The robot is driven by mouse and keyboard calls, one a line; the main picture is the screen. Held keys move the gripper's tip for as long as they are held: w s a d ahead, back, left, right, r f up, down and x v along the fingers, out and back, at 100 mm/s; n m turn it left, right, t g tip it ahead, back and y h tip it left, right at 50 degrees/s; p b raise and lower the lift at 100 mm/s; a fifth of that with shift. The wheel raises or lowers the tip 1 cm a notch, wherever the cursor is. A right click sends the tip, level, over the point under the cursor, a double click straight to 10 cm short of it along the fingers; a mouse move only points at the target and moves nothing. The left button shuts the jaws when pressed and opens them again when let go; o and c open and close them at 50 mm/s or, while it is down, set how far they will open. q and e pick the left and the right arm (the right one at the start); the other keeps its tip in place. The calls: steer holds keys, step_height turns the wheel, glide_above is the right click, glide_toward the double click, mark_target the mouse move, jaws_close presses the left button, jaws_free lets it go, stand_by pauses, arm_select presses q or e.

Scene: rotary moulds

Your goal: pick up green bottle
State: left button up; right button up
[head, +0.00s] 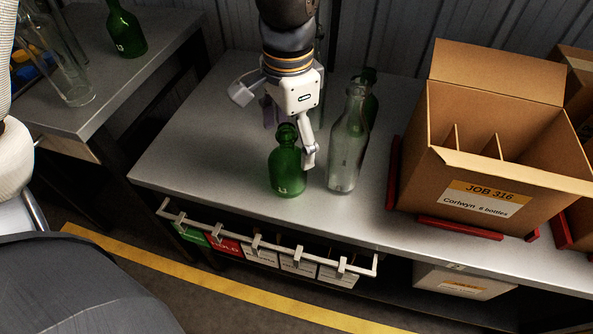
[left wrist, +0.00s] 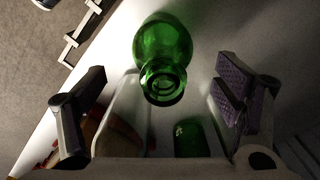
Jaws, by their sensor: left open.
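A short green bottle (head: 287,172) stands upright on the grey bench near its front edge. In the left wrist view the green bottle (left wrist: 162,45) is seen from above, its mouth towards the camera, in the space between the finger pads. My left gripper (head: 275,127) is open and empty, above and around the bottle's neck; one finger is to the left and behind, the other at its right. I cannot tell whether a finger touches it. My right gripper is not in view.
A clear bottle (head: 347,150) stands just right of the right finger, with another green bottle (head: 371,94) partly hidden behind it. A divided cardboard box (head: 430,165) stands at right. Another green bottle (head: 126,32) is on the left table. The bench's left part is clear.

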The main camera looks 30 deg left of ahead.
mark_target(288, 157)
arm_select(q)
steer(key=f, duration=0.5)
steer(key=shift+s+a, duration=0.25)
steer(key=shift+f+b, duration=0.3)
steer(key=shift+f, duration=0.1)
steer(key=shift+w, duration=0.1)
steer(key=shift+r, duration=0.1)
steer(key=shift+c, duration=0.5)
steer(key=c, duration=1.5)
steer(key=shift+o, duration=0.2)
step_height(288, 157, up, 4)
steer(key=shift+w+f+p, duration=0.1)
steer(key=shift+f+p, duration=0.05)
steer(key=shift+p, duration=0.2)
steer(key=s+d+r, duration=0.7)
steer(key=d+r, duration=0.2)
steer(key=d, duration=0.3)
steer(key=shift+s+r, duration=0.2)
steer(key=shift+s, duration=0.05)
